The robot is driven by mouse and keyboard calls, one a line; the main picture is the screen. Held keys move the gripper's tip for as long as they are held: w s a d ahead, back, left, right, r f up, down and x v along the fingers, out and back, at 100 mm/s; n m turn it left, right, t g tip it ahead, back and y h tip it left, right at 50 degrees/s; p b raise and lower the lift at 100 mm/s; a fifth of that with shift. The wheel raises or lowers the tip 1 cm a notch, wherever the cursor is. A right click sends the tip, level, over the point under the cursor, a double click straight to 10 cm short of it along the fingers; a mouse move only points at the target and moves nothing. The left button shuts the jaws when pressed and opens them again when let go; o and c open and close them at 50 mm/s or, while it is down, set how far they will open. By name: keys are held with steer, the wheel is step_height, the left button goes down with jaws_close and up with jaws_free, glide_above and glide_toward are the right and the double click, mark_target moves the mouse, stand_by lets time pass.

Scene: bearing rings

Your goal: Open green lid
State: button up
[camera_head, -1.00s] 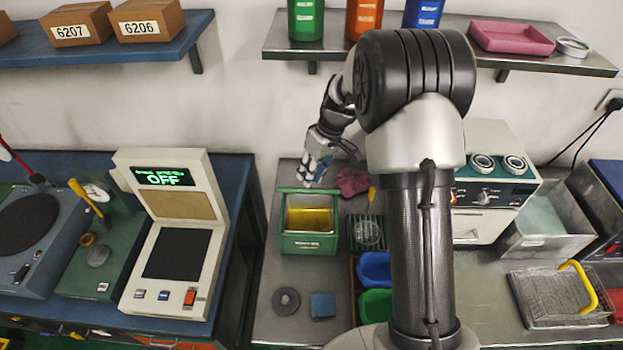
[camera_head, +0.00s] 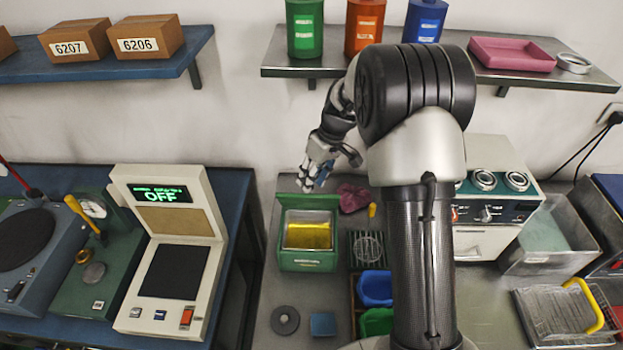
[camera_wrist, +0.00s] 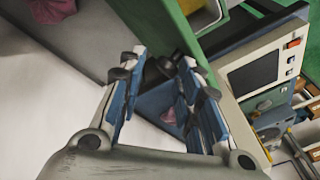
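The green box (camera_head: 307,265) stands on the metal bench in the head view. Its green lid (camera_head: 288,203) is raised at the back edge. The top is open, with a yellow surface (camera_head: 308,236) visible inside. My gripper (camera_head: 313,184) is above and behind the raised lid, fingers pointing down. I cannot tell whether it touches the lid. In the wrist view my gripper (camera_wrist: 162,90) has its two blue-and-white fingers apart, with nothing held between them. A green panel (camera_wrist: 160,25), apparently part of the box or lid, runs diagonally past the fingers.
A crumpled pink cloth (camera_head: 353,197) lies right of the lid. A grey ring (camera_head: 285,320) and a blue block (camera_head: 323,324) lie in front.

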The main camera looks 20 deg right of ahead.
steer(key=shift+o, duration=1.3)
steer(key=shift+w+d+f, duration=0.1)
steer(key=shift+d+f, duration=0.1)
steer(key=shift+f, duration=0.5)
steer(key=shift+o, duration=0.8)
steer(key=shift+a, duration=0.15)
steer(key=shift+w+a, duration=0.15)
steer(key=shift+a, duration=0.05)
steer(key=shift+w+a+f, duration=0.15)
steer(key=shift+w, duration=0.15)
steer(key=shift+s, duration=0.1)
